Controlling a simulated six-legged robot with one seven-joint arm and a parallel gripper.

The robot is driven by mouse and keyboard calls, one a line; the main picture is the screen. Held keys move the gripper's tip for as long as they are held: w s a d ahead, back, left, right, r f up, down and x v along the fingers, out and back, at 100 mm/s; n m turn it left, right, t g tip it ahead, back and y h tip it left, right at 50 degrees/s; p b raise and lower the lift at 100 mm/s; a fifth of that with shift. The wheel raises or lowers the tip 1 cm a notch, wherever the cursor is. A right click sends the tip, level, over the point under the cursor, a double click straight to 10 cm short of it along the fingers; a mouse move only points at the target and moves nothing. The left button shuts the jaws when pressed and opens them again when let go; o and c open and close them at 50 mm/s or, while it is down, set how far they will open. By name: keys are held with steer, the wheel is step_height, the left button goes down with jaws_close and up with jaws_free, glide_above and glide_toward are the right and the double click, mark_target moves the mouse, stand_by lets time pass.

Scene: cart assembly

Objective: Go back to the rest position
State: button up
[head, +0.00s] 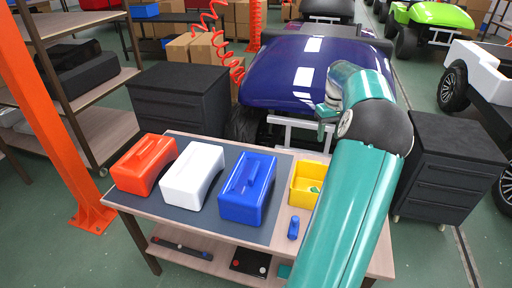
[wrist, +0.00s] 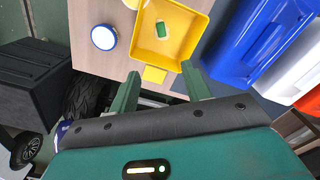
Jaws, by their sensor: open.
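My gripper (wrist: 160,92) is open and empty in the wrist view, its two green fingers apart. It is above the table's edge, near the yellow bin (wrist: 188,58), which holds a small green piece (wrist: 162,29). In the head view, my green arm reaches over the right side of the table, and part of my gripper (head: 326,112) shows beyond the yellow bin (head: 303,187), in front of the purple cart (head: 290,75). The fingertips are hard to make out there.
Red (head: 146,163), white (head: 193,174) and blue (head: 247,188) boxes stand on the table's grey mat. A blue cylinder (head: 293,228) stands near the yellow bin. Black cabinets (head: 180,97) (head: 450,165) flank the table. An orange post (head: 48,115) and shelves are at left.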

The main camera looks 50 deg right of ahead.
steer(key=w+a+r+n+h, duration=0.1)
steer(key=w+a+r, duration=0.2)
steer(key=w+a, duration=0.3)
steer(key=w+a+r+n, duration=0.1)
steer(key=w+a+r, duration=0.25)
steer(key=a, duration=0.45)
steer(key=w+a+r+n+t+h, duration=0.1)
steer(key=w+a+r, duration=0.1)
steer(key=a, duration=0.7)
steer(key=w+a+r+h, duration=0.1)
steer(key=a+r, duration=0.1)
steer(key=a, duration=0.7)
steer(key=s+a+f+n+t+y, duration=0.1)
steer(key=s+a, duration=0.3)
steer(key=a, duration=0.4)
steer(key=s+a+f+n+t+y, duration=0.1)
steer(key=s+a, duration=0.3)
steer(key=a, duration=0.5)
steer(key=s+a+f+n+t+y, duration=0.1)
steer(key=s+a+t, duration=0.1)
steer(key=s+a, duration=0.3)
steer(key=a, duration=0.3)
steer(key=shift+a+f+t, duration=0.3)
steer(key=shift+a, duration=0.05)
steer(key=shift+c, duration=0.5)
steer(key=shift+c, duration=0.8)
